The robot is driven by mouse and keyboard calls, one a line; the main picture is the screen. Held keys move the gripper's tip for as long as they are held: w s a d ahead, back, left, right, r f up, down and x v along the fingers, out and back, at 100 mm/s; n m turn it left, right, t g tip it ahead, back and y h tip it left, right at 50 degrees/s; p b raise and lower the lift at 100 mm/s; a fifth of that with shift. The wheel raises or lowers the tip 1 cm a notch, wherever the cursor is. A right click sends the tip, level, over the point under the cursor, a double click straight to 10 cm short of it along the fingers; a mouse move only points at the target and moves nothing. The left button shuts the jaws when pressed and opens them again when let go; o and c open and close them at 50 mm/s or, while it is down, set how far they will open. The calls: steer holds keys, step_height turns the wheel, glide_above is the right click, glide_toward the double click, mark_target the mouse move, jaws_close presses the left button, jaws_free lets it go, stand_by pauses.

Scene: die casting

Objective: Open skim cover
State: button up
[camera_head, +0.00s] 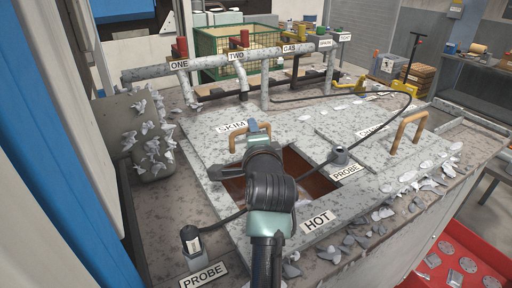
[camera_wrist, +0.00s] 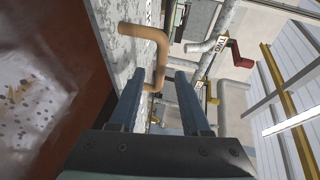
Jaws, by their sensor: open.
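The grey speckled skim cover, labelled SKIM (camera_head: 231,127), lies left of centre on the furnace top in the head view. Its copper-coloured bar handle (camera_head: 250,130) stands just beyond the end of my arm. In the wrist view the bent handle (camera_wrist: 150,40) is in front of my gripper (camera_wrist: 161,78). The two dark blue fingers are apart, and the lower end of the handle shows in the gap between their tips. I cannot tell whether the fingers touch it. My wrist hides part of the cover in the head view.
An open well (camera_head: 312,172) with reddish-brown walls lies beside my wrist. A probe (camera_head: 339,157) with a black cable stands at its right edge. Another copper handle (camera_head: 408,130) is farther right. Labelled grey pipes (camera_head: 225,62) cross behind. Metal scraps litter the top.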

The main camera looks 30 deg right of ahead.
steer(key=shift+b+v, duration=0.5)
steer(key=shift+v, duration=2.4)
steer(key=shift+s, duration=0.1)
